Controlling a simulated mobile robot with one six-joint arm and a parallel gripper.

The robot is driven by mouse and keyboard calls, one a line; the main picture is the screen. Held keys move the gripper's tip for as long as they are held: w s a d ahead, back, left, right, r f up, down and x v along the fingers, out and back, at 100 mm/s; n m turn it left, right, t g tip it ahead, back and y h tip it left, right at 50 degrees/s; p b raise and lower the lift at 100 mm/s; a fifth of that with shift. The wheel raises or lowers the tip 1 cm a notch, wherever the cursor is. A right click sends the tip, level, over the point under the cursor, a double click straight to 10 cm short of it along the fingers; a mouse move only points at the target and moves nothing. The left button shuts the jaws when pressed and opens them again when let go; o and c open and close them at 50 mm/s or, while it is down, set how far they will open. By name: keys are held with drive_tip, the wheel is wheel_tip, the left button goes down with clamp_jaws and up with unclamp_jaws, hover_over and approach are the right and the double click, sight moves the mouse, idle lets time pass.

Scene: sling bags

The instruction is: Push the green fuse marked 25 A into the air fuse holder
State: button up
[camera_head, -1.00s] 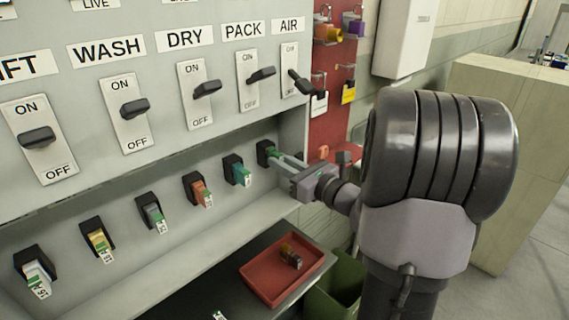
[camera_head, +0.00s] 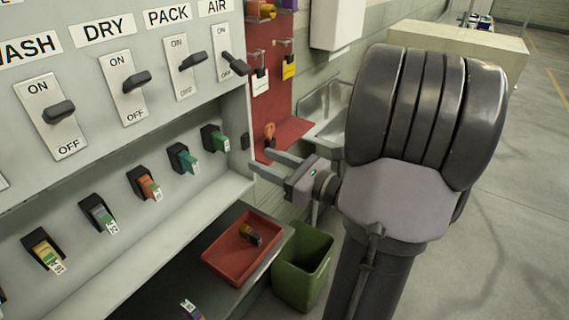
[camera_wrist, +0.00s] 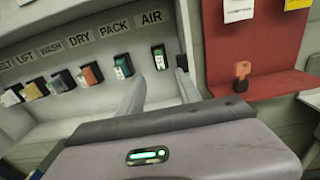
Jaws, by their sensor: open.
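A green fuse (camera_head: 221,142) sits in the black air fuse holder (camera_head: 208,136), the rightmost of the row. It also shows in the wrist view (camera_wrist: 160,62), under the AIR label. Its marking is too small to read, and I cannot tell how deep it sits. My gripper (camera_head: 259,160) is open and empty, to the right of the fuse and apart from it. In the wrist view my gripper's fingers (camera_wrist: 160,82) point toward the panel, below the air holder.
The PACK holder has a teal-green fuse (camera_head: 187,159); other holders to the left carry fuses. The AIR switch (camera_head: 231,63) is above. A red tray (camera_head: 214,262) with a dark fuse-like piece lies below, beside a green bin (camera_head: 318,262). A red board (camera_head: 268,95) stands right.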

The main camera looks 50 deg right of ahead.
drive_tip(key=s, duration=0.5)
drive_tip(key=shift+s+d+p, duration=0.2)
drive_tip(key=shift+s+p, duration=0.05)
drive_tip(key=shift+p, duration=0.05)
